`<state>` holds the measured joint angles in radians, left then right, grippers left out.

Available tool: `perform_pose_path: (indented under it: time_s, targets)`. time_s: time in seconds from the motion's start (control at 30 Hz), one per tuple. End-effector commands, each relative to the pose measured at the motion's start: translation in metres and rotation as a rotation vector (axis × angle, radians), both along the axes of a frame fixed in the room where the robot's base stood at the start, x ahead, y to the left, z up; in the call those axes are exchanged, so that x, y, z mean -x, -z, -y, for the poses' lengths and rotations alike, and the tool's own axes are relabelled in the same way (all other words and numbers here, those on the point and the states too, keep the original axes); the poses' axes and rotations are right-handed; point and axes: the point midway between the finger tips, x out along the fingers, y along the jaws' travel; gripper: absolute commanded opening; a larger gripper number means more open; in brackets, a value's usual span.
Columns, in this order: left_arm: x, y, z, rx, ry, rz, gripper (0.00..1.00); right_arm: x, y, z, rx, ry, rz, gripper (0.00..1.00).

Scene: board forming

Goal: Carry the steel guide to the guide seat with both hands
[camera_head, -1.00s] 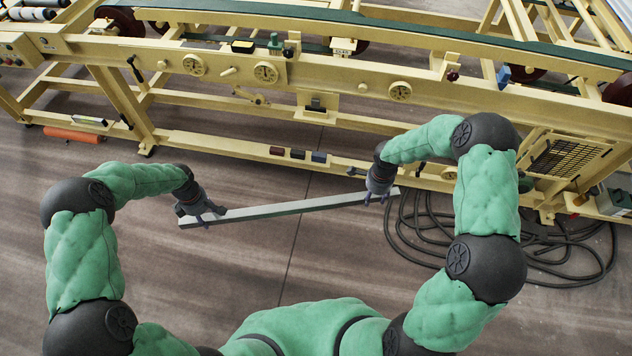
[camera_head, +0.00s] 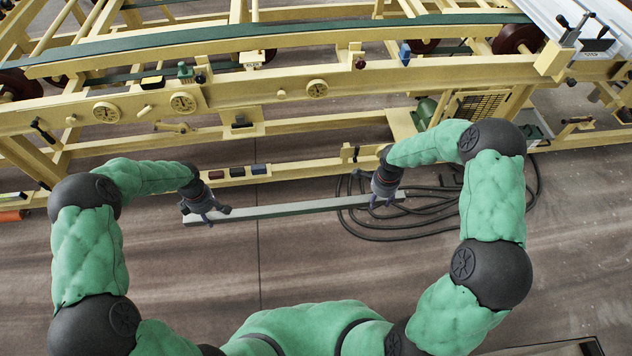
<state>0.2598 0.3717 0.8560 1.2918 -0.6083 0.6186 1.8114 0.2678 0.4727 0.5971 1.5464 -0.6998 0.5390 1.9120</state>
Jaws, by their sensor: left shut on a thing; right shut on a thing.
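The steel guide (camera_head: 290,209) is a long straight grey bar. It hangs almost level in front of my body, with its right end slightly higher in the picture. My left gripper (camera_head: 208,216) is shut on it near its left end. My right gripper (camera_head: 383,200) is shut on it near its right end. The fingers partly cover the bar at both places. I cannot tell which part of the machine is the guide seat.
A long cream machine frame (camera_head: 350,79) with dials and a green belt (camera_head: 330,24) runs across the back. Black hoses (camera_head: 440,230) lie coiled on the floor at right, behind the bar's right end. Small dark blocks (camera_head: 236,172) sit on the low rail. The floor between is clear.

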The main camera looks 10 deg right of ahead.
Motion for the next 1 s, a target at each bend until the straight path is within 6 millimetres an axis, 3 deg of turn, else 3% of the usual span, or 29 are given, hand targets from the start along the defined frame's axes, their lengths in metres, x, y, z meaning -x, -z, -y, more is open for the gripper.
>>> perform_pose_path:
  time_s: [0.03,1.0]
  targets:
    - [-0.001,-0.014,-0.001,-0.001,-0.001,0.003,0.0,-0.001,-0.013,0.0,0.001,0.0,0.002,0.0]
    - [-0.001,-0.133,0.0,-0.001,-0.001,0.003,0.0,-0.001,-0.133,0.0,0.001,0.0,0.002,0.0]
